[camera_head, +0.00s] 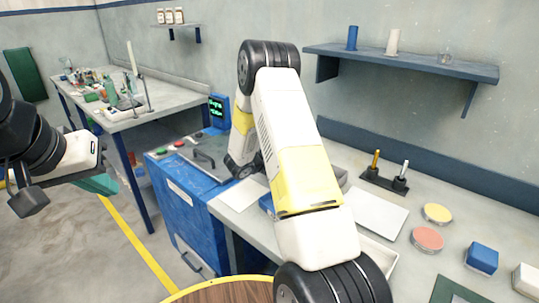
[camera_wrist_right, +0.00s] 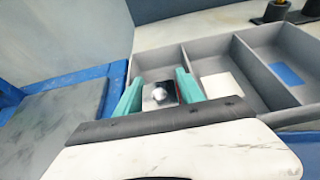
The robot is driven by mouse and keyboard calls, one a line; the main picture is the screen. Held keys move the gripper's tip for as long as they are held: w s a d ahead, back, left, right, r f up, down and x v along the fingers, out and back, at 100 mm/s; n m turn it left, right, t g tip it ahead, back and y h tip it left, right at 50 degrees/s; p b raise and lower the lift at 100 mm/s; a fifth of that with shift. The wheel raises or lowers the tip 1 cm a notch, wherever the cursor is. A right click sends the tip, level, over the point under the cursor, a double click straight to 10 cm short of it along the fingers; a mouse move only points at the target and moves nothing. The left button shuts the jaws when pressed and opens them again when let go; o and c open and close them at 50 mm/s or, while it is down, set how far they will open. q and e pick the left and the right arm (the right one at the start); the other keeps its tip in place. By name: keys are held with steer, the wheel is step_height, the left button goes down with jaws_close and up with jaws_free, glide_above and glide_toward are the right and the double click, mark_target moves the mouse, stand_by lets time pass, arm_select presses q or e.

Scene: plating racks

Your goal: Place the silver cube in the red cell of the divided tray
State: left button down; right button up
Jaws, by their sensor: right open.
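In the right wrist view, the grey divided tray (camera_wrist_right: 196,62) has a row of cells. The middle cell has a white patch (camera_wrist_right: 222,86) and the right cell a blue patch (camera_wrist_right: 287,73). A shiny silver cube (camera_wrist_right: 160,96) shows at the left cell, between the teal fingers of my right gripper (camera_wrist_right: 157,92). The fingers are apart, with a gap beside the cube; whether it rests on the cell floor is unclear. My right arm hides most of the tray in the head view. My left gripper (camera_head: 98,183) is at the left, over the floor, its fingers overlapping.
A blue cabinet (camera_head: 183,205) with a grey top stands left of the tray. On the bench to the right are a white sheet (camera_head: 375,213), a black peg stand (camera_head: 384,182), yellow and red discs (camera_head: 428,238), and a blue block (camera_head: 482,257). A shelf (camera_head: 405,64) hangs above.

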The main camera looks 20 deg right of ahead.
steer(key=v, duration=1.2)
steer(key=shift+d+r, duration=0.15)
steer(key=s+d+r+m+g+y, duration=0.1)
steer(key=s+r+m+g+y, duration=0.2)
steer(key=s+r+m, duration=0.45)
steer(key=s+d+r+m+g+y, duration=0.1)
steer(key=s+r+m+g+y, duration=0.3)
steer(key=s, duration=0.6)
steer(key=s+a+r+m+t+y, duration=0.6)
steer(key=s+a+r+m, duration=0.3)
steer(key=s+a+m, duration=0.2)
steer(key=shift+s+m+y, duration=0.35)
steer(key=shift+m+y, duration=0.15)
steer(key=shift+m, duration=0.05)
